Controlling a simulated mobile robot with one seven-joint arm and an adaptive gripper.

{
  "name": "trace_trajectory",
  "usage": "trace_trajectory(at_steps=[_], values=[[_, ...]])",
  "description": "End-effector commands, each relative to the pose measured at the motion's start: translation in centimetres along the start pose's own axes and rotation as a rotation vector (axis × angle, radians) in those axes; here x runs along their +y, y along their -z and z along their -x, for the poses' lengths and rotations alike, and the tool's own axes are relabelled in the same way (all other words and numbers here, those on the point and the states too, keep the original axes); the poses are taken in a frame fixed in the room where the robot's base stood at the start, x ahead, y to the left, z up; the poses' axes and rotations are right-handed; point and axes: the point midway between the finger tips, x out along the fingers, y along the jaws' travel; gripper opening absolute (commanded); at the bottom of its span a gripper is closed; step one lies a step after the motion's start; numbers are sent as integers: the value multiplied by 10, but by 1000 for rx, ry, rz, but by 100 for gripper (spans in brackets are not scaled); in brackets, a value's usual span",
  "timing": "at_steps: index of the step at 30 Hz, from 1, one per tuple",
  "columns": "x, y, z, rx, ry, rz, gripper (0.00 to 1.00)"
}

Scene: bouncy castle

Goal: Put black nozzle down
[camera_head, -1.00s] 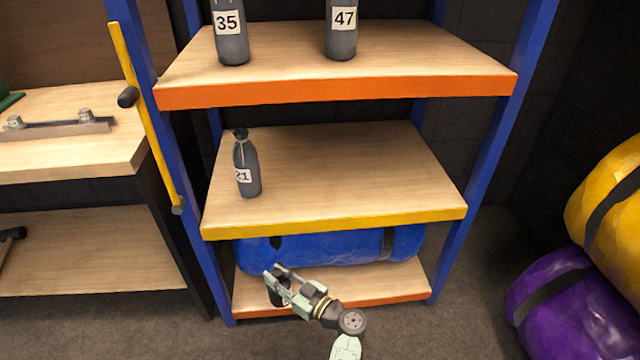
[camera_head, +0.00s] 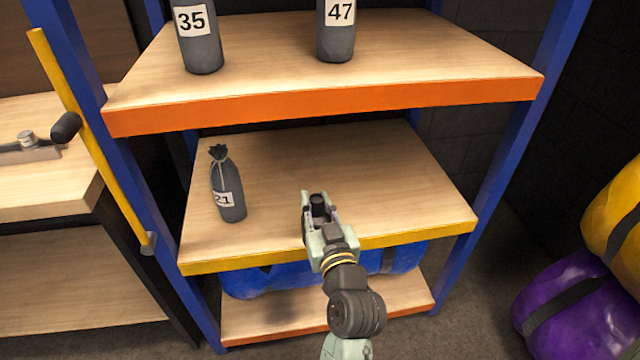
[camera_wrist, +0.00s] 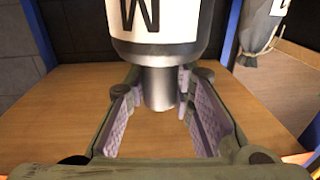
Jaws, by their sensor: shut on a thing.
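The black nozzle (camera_head: 318,205) is a dark cylinder between the fingers of my gripper (camera_head: 317,208). My gripper is shut on it, in front of the middle shelf's board (camera_head: 330,165), near its yellow front edge. In the wrist view the nozzle (camera_wrist: 160,88) shows a narrow grey end between the fingertips and a wider body with a white lettered label; that picture appears upside down. My gripper (camera_wrist: 160,85) hides part of it in the head view. I cannot tell whether the nozzle touches the shelf.
A grey bottle-like bag marked 21 (camera_head: 227,185) stands left on the middle shelf. Bags marked 35 (camera_head: 199,45) and 47 (camera_head: 336,38) stand on the shelf above, whose orange edge (camera_head: 330,105) overhangs. The middle shelf's right side is clear. A blue roll (camera_head: 255,282) lies below.

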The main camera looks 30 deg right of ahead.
Motion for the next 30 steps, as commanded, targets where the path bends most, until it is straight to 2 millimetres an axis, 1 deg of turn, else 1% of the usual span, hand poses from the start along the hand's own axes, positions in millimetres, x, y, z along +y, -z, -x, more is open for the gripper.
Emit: trace_trajectory(at_steps=[2,5,8,12,18,21,24,26,28,30], values=[[0,2,-1,2,-1,0,0],[-4,2,-13,2,0,0,0],[-10,1,-35,2,3,0,0],[-19,-2,-72,1,2,1,0],[-33,-7,-123,1,2,2,0],[-37,-10,-141,1,1,2,0],[-40,-12,-151,1,0,1,0],[-41,-13,-154,2,-1,2,0],[-41,-19,-155,-1,-1,1,0],[-41,-31,-155,-4,-1,0,0]])
